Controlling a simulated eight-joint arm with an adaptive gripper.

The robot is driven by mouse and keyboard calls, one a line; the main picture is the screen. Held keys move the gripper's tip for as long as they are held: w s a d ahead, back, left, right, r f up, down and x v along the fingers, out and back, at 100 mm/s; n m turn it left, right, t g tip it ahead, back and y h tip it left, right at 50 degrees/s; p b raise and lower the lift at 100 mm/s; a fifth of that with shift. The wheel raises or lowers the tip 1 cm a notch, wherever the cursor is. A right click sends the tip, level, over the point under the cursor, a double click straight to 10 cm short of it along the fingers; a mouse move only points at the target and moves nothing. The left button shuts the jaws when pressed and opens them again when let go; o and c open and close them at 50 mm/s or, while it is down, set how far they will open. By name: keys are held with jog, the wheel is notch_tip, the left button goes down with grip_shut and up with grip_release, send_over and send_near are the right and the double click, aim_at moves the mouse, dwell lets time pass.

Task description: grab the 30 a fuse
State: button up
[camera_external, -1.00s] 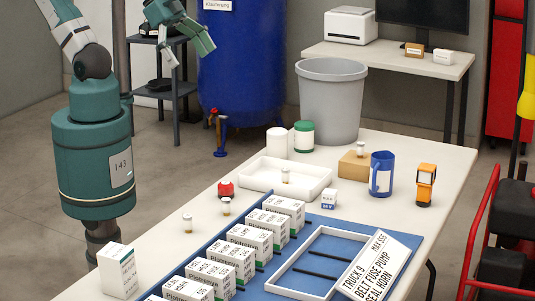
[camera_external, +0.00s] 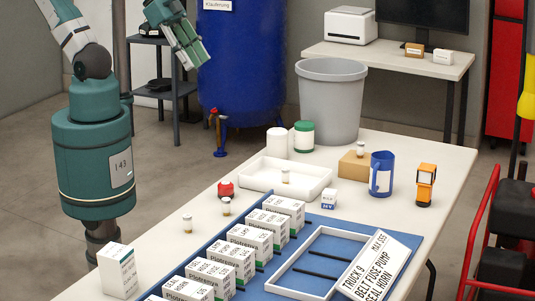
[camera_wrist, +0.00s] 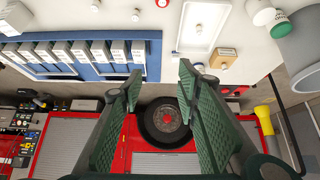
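My gripper (camera_external: 188,45) is raised at the upper left in the external view, well away from the table. In the wrist view its two green fingers (camera_wrist: 160,78) are spread apart with nothing between them. No 30 A label can be read. Several small pale cylinders with tan bases may be fuses: one (camera_external: 187,224) and another (camera_external: 226,206) stand on the table, one (camera_external: 286,175) stands in the white tray (camera_external: 257,187), and one (camera_external: 361,149) stands on a cardboard box (camera_external: 350,168). The tray one also shows in the wrist view (camera_wrist: 199,29).
Labelled white boxes (camera_external: 232,261) stand in a row on a blue mat (camera_external: 405,240), beside an empty-looking white frame and a sign (camera_external: 375,265). A blue mug (camera_external: 381,174), orange device (camera_external: 426,185), red piece (camera_external: 226,189) and two tubs (camera_external: 304,138) stand around the tray.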

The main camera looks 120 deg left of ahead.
jog(key=shift+w+d, duration=0.1)
dwell(0.3)
jog(key=n+g+b, duration=0.6)
jog(key=n+g, duration=0.1)
jog(key=n, duration=0.9)
send_over(187, 215)
notch_tip(187, 215, down, 30)
jog(key=shift+w+r, duration=0.1)
jog(key=shift+r, duration=0.1)
jog(key=shift+f, duration=0.35)
jog(key=shift+f+b, duration=0.45)
jog(key=shift+f, duration=0.85)
